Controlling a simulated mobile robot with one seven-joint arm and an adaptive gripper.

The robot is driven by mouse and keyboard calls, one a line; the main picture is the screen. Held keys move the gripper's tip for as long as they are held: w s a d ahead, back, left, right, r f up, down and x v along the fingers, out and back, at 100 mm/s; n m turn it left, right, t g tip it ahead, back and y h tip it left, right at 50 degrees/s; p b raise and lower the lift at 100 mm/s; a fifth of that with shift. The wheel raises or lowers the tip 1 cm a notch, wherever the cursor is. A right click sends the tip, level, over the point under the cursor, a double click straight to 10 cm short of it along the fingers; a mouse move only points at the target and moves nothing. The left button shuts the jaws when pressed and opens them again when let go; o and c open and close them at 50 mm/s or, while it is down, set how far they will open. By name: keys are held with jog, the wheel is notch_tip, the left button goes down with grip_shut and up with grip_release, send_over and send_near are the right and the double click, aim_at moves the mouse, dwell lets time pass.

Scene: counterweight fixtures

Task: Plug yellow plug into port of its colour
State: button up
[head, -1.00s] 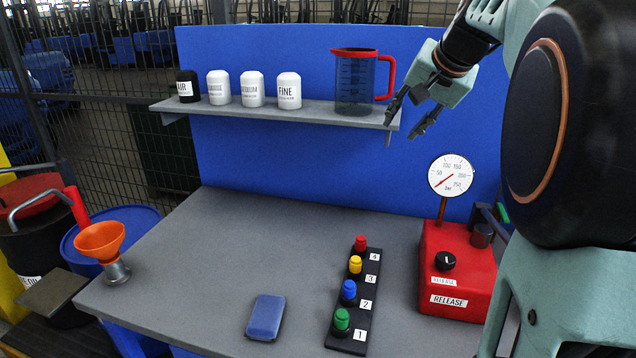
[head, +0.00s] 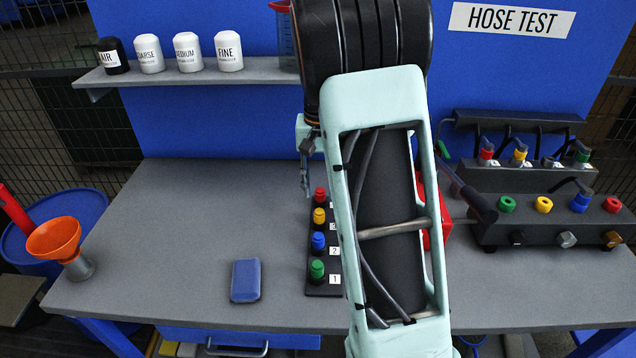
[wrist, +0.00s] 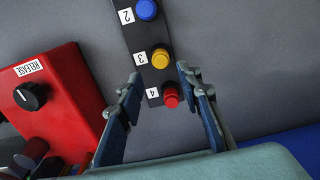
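A yellow plug (head: 519,157) with a dark hose sits on the back rack at the right of the head view. A yellow ring-shaped port (head: 543,204) is on the dark block in front of it, with no plug in it. My gripper (head: 306,165) is far to the left of both and partly hidden by my arm. In the wrist view my gripper (wrist: 165,105) is open and empty, its fingers either side of the red-topped end of a numbered strip (wrist: 151,82). I cannot tell its height above it.
Red (head: 487,154) and green (head: 582,154) plugs flank the yellow one. A blue plug (head: 581,201) appears to sit in the block, between the yellow port and a red one (head: 612,205). A red release box (wrist: 50,105) stands beside the strip. A blue pad (head: 245,280) lies left.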

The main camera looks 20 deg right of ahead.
aim_at(319, 211)
notch_tip(319, 211, down, 8)
jog(key=b, duration=0.5)
jog(key=shift+f, duration=0.2)
jog(key=shift+c, duration=0.6)
grip_shut()
